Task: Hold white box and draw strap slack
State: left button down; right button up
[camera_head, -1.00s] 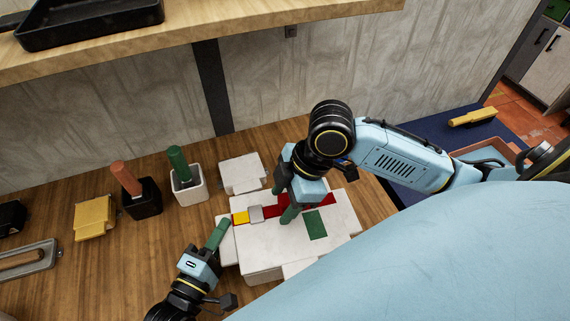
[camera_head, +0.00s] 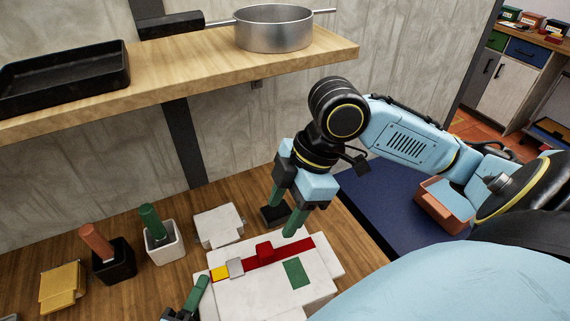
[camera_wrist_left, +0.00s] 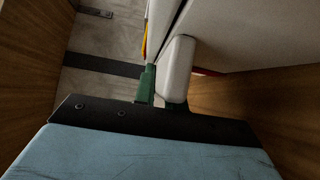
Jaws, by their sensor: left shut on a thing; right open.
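The white box (camera_head: 262,300) lies on the wooden table with a red strap (camera_head: 290,250) across its top. The strap has a raised red piece near its middle, a grey buckle (camera_head: 236,267) and a yellow end (camera_head: 220,273). A green patch (camera_head: 296,273) is on the box top. My left gripper (camera_head: 198,290) is at the box's left side, partly cut off by the frame. In the left wrist view its green finger (camera_wrist_left: 147,84) is against a white part of the box (camera_wrist_left: 178,68). My right gripper (camera_head: 283,210) is open and empty above the box's far edge.
A black cup (camera_head: 113,268) and a white cup (camera_head: 165,250) with handles stand left, beside a yellow block (camera_head: 62,288). A white block (camera_head: 218,226) and a small black object (camera_head: 273,215) lie behind the box. A shelf (camera_head: 200,80) with a pot (camera_head: 273,28) overhangs.

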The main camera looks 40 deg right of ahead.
pick_arm(q)
jog(key=shift+s+f, duration=0.1)
jog(key=shift+f, duration=0.25)
jog(key=c, duration=1.6)
grip_release()
jog(key=shift+o, duration=1.1)
jog(key=shift+r, duration=0.2)
jog(key=v, duration=1.2)
jog(key=shift+a, duration=0.1)
